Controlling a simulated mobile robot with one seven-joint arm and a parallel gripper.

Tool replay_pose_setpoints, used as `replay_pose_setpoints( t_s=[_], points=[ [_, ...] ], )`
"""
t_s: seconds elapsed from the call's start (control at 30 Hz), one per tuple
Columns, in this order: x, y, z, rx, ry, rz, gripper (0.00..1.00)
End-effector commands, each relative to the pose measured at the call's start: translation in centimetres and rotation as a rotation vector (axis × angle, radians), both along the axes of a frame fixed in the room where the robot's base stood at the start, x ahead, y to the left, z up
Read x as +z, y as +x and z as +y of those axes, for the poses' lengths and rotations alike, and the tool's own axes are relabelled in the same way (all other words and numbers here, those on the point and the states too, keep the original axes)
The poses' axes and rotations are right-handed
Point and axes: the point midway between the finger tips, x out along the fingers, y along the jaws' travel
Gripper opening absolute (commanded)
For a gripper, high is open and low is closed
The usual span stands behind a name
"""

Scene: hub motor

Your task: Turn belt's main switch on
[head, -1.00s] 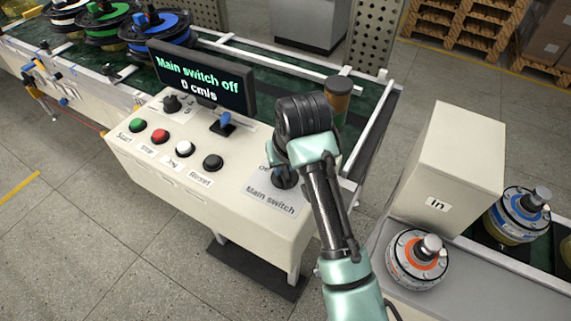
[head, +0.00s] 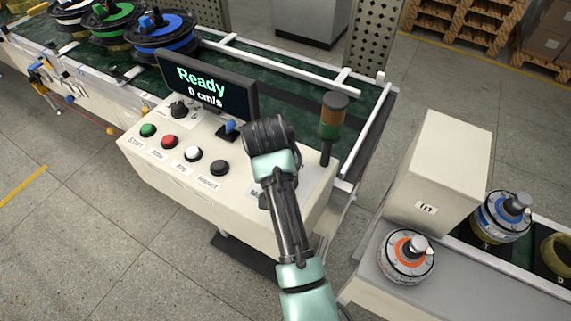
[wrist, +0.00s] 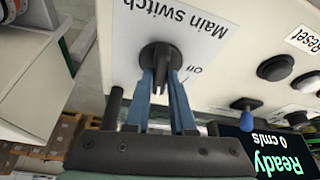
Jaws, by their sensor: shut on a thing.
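The main switch is a black rotary knob (wrist: 160,56) on a white label plate (wrist: 200,35) reading "Main switch", upside down in the wrist view. My gripper (wrist: 160,80) has its two blue fingers on either side of the knob's handle, shut on it. In the head view my arm covers the switch and the fingertips. The display (head: 208,84) on the belt's control panel (head: 220,196) reads "Ready" and "0 cm/s".
The panel also bears green (head: 148,130), red (head: 169,142), white (head: 193,153) and black (head: 219,168) buttons, and a blue-tipped lever (head: 230,128). A signal lamp (head: 334,115) stands close behind my gripper. A cream box (head: 437,165) is to the right.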

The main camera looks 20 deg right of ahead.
Motion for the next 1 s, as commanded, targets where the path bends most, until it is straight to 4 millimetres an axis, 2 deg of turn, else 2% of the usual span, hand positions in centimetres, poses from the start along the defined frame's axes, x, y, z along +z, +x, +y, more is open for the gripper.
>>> replay_pose_setpoints(
  t_s=[0.4,0.97,1.0],
  points=[
    [0.13,0.17,0.1,-0.199,0.0,-0.001,0.0],
    [0.14,0.2,0.0,-0.232,-0.001,-0.005,0.0],
    [0.14,0.19,0.0,-0.232,-0.001,-0.005,0.28]
  ],
)
